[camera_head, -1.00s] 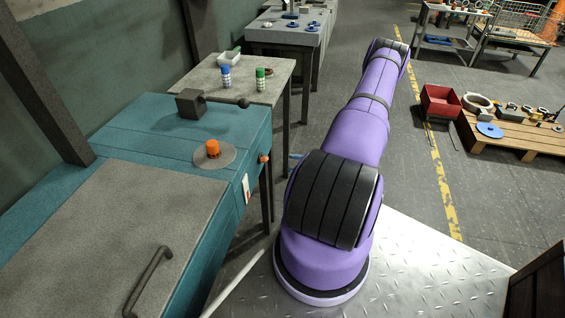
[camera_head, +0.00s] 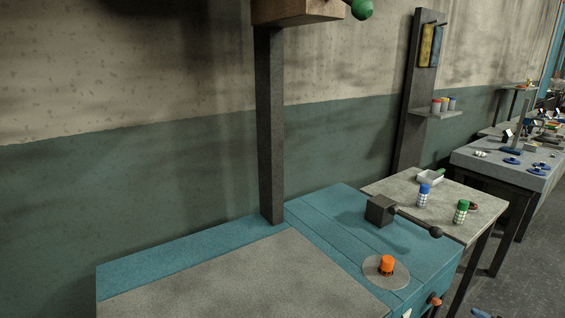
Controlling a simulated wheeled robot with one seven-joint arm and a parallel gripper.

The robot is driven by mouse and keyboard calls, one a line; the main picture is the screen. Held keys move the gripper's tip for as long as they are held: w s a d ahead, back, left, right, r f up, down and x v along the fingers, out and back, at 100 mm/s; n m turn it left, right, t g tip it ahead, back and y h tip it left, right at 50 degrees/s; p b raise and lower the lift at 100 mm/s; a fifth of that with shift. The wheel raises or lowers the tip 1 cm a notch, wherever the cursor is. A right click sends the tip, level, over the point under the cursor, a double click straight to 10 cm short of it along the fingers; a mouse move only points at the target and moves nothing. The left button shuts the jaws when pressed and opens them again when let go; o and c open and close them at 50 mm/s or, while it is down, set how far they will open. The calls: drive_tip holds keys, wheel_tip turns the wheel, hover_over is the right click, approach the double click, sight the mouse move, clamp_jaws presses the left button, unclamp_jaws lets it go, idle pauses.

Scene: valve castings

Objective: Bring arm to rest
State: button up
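My arm and my gripper are outside the head view now, so I cannot see how the arm is posed or whether the gripper is open or shut. The view shows a teal machine cabinet (camera_head: 180,270) with a grey top panel (camera_head: 260,275) against the wall. An orange knob (camera_head: 387,264) sits on a round grey plate on the cabinet. A dark block (camera_head: 380,210) with a ball-ended lever (camera_head: 435,231) stands behind it.

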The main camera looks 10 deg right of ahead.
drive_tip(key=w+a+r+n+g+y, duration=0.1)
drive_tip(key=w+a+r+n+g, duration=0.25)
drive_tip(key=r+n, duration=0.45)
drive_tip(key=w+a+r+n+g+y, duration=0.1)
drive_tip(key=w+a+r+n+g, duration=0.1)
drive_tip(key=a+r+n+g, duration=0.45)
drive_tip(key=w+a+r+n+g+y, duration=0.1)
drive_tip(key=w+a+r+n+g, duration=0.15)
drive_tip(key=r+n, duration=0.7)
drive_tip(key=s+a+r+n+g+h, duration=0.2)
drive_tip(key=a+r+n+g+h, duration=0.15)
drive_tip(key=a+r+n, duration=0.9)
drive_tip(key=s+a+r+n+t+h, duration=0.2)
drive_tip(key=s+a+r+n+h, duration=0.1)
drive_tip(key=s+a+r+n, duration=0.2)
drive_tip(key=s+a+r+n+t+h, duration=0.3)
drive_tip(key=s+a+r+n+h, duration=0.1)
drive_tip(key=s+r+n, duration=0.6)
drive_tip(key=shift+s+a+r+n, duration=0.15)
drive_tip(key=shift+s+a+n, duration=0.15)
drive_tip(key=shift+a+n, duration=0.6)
